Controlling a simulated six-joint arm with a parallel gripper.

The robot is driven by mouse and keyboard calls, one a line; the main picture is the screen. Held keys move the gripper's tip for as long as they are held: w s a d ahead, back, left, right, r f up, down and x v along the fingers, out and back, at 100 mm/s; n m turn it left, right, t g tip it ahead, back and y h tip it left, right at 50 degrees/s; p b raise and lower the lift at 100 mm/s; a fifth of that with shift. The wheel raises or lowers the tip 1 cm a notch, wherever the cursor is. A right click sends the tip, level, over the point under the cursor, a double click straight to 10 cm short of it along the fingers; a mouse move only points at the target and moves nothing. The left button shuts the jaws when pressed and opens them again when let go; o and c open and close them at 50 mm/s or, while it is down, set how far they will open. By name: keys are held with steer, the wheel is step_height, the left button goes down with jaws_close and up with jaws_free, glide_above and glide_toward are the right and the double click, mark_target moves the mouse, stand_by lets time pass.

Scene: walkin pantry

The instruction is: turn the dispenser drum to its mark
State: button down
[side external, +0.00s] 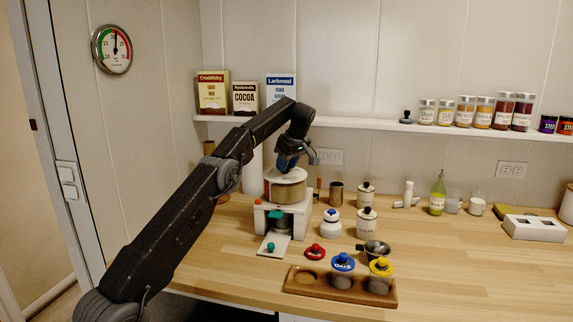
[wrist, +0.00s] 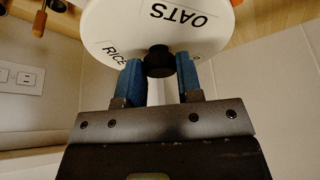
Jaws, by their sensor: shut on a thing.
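The dispenser drum (side external: 286,188) has tan sides and a white top, and sits on a white stand (side external: 297,222) on the counter. In the wrist view the drum's white top (wrist: 190,30) shows the labels OATS and RICE; other labels are out of view. A black knob (wrist: 159,62) stands up from this top. My gripper (side external: 288,166) is above the drum, and its blue fingers (wrist: 160,75) are shut on the knob, one at each side. A small orange spot (side external: 257,202) shows at the stand's upper left; I cannot tell if it is the mark.
A wooden tray (side external: 305,291) in front holds jars with blue (side external: 342,262) and yellow (side external: 381,266) lids. The shelf (side external: 370,125) runs behind. The front right counter is clear.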

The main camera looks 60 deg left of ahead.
stand_by(0.4)
steer(key=c, duration=0.8)
jaws_free()
steer(key=shift+s, duration=0.1)
